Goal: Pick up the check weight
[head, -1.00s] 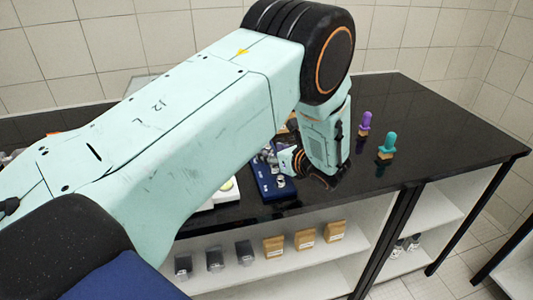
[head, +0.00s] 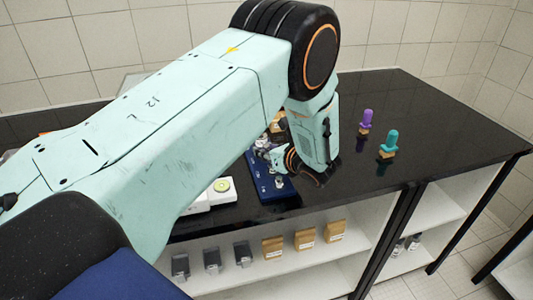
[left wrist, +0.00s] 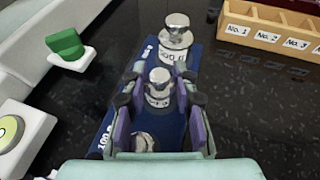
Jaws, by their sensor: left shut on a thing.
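The check weight (left wrist: 158,88) is a shiny metal knobbed cylinder, seen in the left wrist view between the fingers of my left gripper (left wrist: 160,100). The gripper is shut on it, over a blue weight case (left wrist: 190,62). I cannot tell whether the weight's base is still in the case. A larger weight (left wrist: 175,38) stands at the case's far end and another (left wrist: 143,142) at its near end. In the head view my left gripper (head: 272,155) is at the blue case (head: 262,185), partly hidden by my arm. My right gripper is not in view.
A white device with a green disc (head: 222,185) stands left of the case. The black bench between is clear.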

